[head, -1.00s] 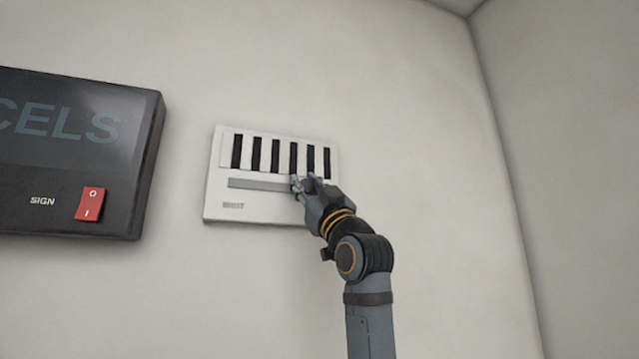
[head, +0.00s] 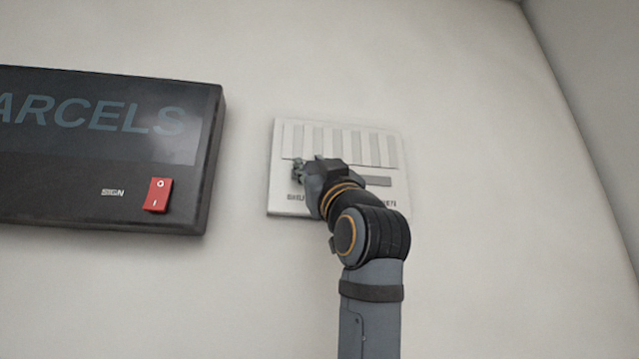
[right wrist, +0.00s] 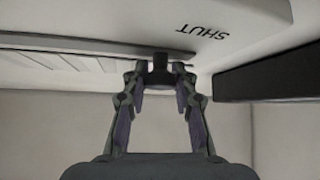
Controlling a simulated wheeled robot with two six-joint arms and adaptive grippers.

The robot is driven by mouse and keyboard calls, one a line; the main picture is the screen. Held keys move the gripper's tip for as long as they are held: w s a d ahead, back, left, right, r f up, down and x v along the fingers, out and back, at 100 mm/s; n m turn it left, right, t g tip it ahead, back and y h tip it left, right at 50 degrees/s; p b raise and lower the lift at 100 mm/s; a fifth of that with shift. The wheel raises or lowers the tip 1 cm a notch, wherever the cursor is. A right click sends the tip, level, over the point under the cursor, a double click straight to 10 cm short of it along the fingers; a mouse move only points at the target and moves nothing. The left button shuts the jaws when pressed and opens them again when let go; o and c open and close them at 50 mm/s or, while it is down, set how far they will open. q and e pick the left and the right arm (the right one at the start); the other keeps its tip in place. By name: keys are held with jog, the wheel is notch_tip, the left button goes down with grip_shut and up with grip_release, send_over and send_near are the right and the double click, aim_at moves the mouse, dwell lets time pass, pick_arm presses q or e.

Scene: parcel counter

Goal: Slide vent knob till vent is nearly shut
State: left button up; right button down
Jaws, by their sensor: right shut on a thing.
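The white vent plate (head: 400,202) is on the wall, with a row of upright slots (head: 326,140) that now show pale, with no dark openings visible. My right gripper (head: 298,172) is at the left part of the plate's slide track (head: 378,181). In the right wrist view my right gripper (right wrist: 160,82) is shut on the dark vent knob (right wrist: 160,70), close to the "SHUT" lettering (right wrist: 208,29). The knob is hidden by the gripper in the head view. My left gripper is not in view.
A black "PARCELS" sign box (head: 100,150) with a red rocker switch (head: 158,194) is on the wall to the left of the vent. The wall to the right of the vent is bare up to the room corner.

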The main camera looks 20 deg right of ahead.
jog(key=shift+d, duration=0.15)
jog(key=c, duration=1.4)
grip_release()
jog(key=o, duration=0.4)
jog(key=shift+s, duration=0.15)
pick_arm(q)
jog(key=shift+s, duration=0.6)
pick_arm(e)
jog(key=v, duration=1.2)
